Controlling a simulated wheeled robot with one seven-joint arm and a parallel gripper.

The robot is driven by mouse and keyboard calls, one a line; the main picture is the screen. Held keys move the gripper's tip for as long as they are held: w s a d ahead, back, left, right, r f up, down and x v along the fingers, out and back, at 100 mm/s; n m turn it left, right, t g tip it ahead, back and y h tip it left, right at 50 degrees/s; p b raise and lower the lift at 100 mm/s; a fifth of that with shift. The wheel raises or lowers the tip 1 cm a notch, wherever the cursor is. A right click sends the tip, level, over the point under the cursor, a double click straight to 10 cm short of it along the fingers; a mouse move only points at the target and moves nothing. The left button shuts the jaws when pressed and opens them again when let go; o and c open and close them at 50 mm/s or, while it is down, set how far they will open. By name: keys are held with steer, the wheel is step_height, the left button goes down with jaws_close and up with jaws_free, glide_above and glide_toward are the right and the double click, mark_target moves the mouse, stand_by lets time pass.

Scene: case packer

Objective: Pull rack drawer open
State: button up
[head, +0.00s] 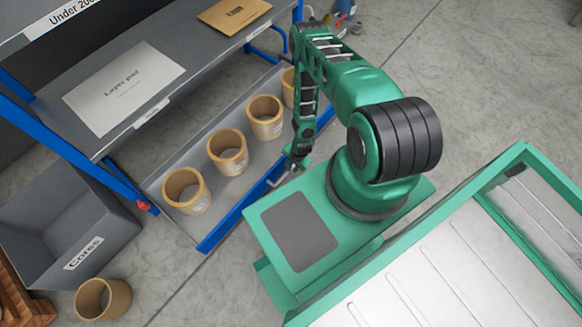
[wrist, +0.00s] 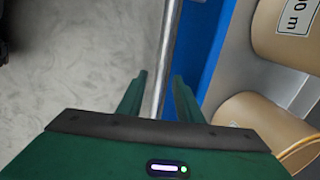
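The rack drawer (head: 217,238) is a grey tray with a blue front. It sticks out from under the rack's shelf, with several cardboard cores standing in it. Its metal bar handle (head: 277,180) is on the blue front, and the bar (wrist: 168,50) also shows in the wrist view beside the blue front (wrist: 200,45). My gripper (head: 296,160) is at the handle. In the wrist view its two green fingers (wrist: 158,88) are apart, with the bar running between them and gaps visible at the sides. I cannot tell the bar's depth between the fingers.
A grey shelf (head: 60,75) with a layer pad (head: 124,85) is above the drawer. A grey bin labelled Cores (head: 70,215) stands at the left, with a loose core (head: 103,299) on the floor. A green-framed conveyor (head: 450,255) is at the right. Bare floor lies in front of the drawer.

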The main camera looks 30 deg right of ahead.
step_height(320, 180, up, 10)
steer(key=s, duration=0.2)
steer(key=shift+d, duration=0.3)
steer(key=shift+w, duration=0.1)
